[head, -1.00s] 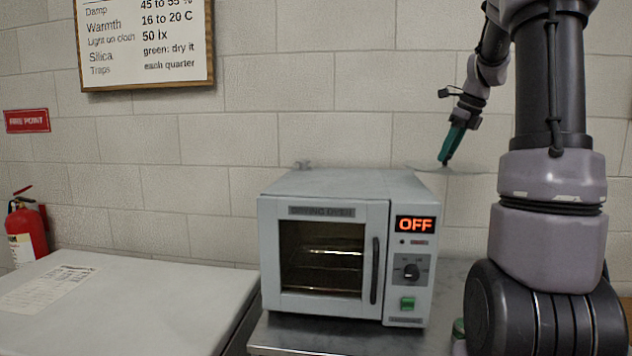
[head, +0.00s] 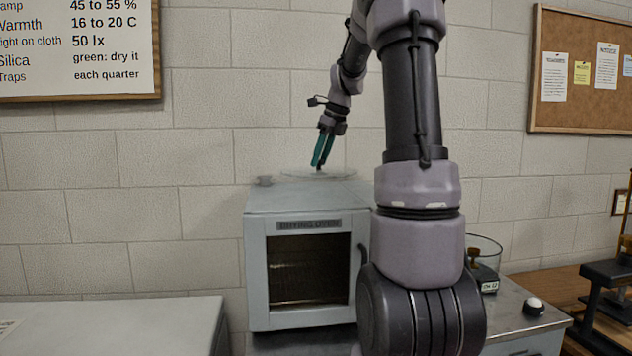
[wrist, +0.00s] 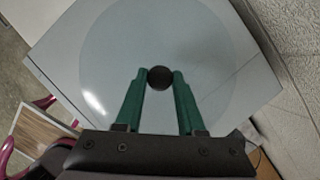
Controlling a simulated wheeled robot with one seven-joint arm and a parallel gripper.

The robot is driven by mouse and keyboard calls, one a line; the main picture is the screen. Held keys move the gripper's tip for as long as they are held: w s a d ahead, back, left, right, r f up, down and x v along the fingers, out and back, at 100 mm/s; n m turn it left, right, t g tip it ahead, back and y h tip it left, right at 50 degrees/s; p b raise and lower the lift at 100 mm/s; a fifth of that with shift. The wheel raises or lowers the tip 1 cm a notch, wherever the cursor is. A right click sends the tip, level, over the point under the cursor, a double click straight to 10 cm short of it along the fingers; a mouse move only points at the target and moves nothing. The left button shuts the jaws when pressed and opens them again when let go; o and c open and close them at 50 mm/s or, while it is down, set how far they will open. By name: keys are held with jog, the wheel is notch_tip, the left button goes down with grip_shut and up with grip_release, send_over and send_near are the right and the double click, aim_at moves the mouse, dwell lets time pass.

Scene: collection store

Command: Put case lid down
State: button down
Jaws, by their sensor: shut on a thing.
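The case lid (wrist: 95,75) is a clear, round disc with a black knob (wrist: 160,78). My gripper (wrist: 160,76) is shut on the knob, one green finger on each side. In the head view my gripper (head: 320,165) points down over the back part of the drying oven's top (head: 290,195). The lid (head: 332,176) shows there as a thin, flat, faint disc beneath the fingers. I cannot tell whether it touches the oven top. A clear round case (head: 487,250) with a dark thing inside and a small label stands right of my arm, partly hidden by it.
A pale worktop (head: 130,325) is at lower left. A small white-topped thing (head: 534,306) stands on the right bench, with a dark stand (head: 610,285) at the far right. My arm hides the oven's right side.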

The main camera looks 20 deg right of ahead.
aim_at(323, 170)
jog(key=shift+f, duration=2.7)
jog(key=shift+f, duration=0.15)
jog(key=c, duration=0.5)
grip_release()
